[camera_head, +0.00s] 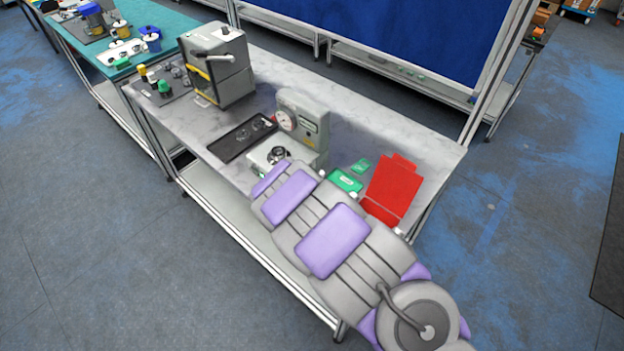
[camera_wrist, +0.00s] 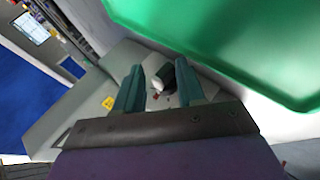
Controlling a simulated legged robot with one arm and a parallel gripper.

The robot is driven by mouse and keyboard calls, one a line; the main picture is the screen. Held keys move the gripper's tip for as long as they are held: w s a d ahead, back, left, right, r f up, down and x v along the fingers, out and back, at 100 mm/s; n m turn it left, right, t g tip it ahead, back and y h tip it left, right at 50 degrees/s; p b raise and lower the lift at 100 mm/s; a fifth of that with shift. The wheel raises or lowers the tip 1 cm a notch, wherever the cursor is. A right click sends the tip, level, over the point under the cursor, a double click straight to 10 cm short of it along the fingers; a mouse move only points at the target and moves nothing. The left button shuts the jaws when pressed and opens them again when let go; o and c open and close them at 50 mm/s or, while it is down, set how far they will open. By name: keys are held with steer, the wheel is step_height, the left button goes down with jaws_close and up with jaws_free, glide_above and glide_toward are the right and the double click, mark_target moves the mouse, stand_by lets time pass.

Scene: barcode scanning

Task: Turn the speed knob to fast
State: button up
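In the wrist view my gripper (camera_wrist: 160,78) shows two teal fingers, spread apart with a gap between them. A small dark thing with a white part (camera_wrist: 162,70) shows between the fingertips, closer to the right finger. It may be a knob, but I cannot read any speed marking, nor tell whether the fingers touch it. Behind it is a grey surface with a yellow label (camera_wrist: 108,102). In the head view a grey machine with a round gauge (camera_head: 286,121) stands on the bench, just beyond my arm. My gripper is hidden there behind my own arm.
A large green surface (camera_wrist: 225,35) fills the upper right of the wrist view, close to the fingers. In the head view a red panel (camera_head: 391,188), green pieces (camera_head: 345,180), a black tray (camera_head: 240,138) and a grey-black machine (camera_head: 217,65) are on the bench (camera_head: 420,140).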

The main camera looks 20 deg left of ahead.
steer(key=shift+s+a+r, duration=0.1)
steer(key=shift+s, duration=0.1)
steer(key=shift+a, duration=0.2)
steer(key=shift+c, duration=0.4)
steer(key=shift+a+f, duration=0.2)
steer(key=shift+a, duration=0.2)
steer(key=c, duration=0.3)
steer(key=shift+d, duration=0.15)
steer(key=c, duration=0.3)
steer(key=shift+d, duration=0.1)
jaws_close()
